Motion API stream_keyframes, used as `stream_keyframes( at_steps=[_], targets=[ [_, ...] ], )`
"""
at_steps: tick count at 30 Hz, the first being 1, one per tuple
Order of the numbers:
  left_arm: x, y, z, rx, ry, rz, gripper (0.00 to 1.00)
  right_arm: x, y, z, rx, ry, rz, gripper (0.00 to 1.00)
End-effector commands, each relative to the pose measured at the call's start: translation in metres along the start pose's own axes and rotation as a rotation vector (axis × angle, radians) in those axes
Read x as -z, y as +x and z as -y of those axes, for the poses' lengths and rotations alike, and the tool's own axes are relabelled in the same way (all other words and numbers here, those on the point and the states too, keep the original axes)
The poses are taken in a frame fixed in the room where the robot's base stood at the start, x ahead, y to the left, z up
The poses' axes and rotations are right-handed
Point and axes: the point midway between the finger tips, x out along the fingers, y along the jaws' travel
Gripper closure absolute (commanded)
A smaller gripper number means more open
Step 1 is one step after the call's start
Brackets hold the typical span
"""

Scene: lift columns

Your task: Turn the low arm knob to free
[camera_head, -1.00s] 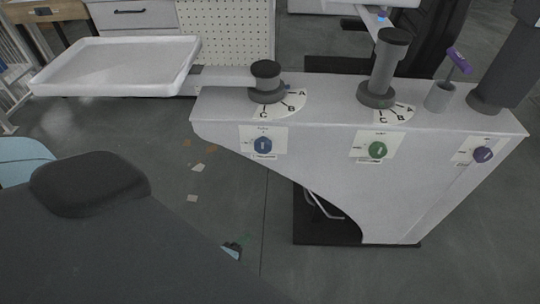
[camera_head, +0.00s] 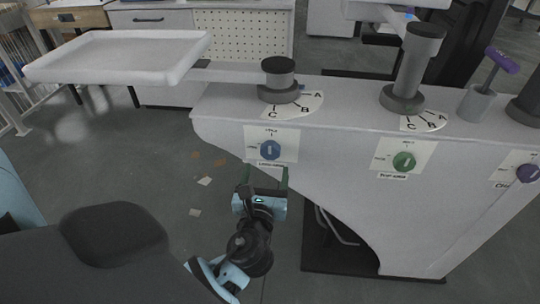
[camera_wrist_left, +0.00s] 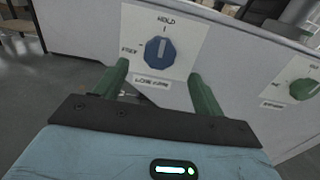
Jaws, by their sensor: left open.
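The low arm knob is the blue knob (camera_head: 269,150) on a white label plate on the front of the pale console. In the left wrist view the blue knob (camera_wrist_left: 159,52) has HOLD printed above it and FREE to its left. Its pointer mark looks upright, toward HOLD. My left gripper (camera_head: 266,174) is open and empty just below the knob in the head view. In the wrist view its two green fingers (camera_wrist_left: 158,75) stand apart, below and to either side of the knob, and do not appear to touch it. My right gripper is not in view.
A green knob (camera_head: 404,162) and a purple knob (camera_head: 528,173) are further right on the same console (camera_head: 340,150). Grey columns stand on its top, with a purple-handled lever (camera_head: 490,80) at right. A white tray (camera_head: 120,55) is at upper left. Open floor lies left of the console.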

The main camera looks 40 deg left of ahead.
Motion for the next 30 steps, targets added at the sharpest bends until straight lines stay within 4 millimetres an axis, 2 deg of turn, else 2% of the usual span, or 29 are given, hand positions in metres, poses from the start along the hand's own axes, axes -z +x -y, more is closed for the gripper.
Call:
stream_keyframes(
  at_steps=[9,15,26,30],
  targets=[
    [0.0,0.047,0.0,0.0,-0.001,0.002,0.3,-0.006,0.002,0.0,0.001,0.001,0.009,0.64],
    [0.001,0.066,0.0,0.001,-0.001,-0.001,0.3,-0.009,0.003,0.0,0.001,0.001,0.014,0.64],
    [0.001,0.071,0.0,0.001,-0.001,-0.001,0.3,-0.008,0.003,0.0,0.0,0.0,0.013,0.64],
    [0.001,0.071,0.0,0.001,-0.002,-0.002,0.47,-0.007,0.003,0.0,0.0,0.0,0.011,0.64]
  ],
)
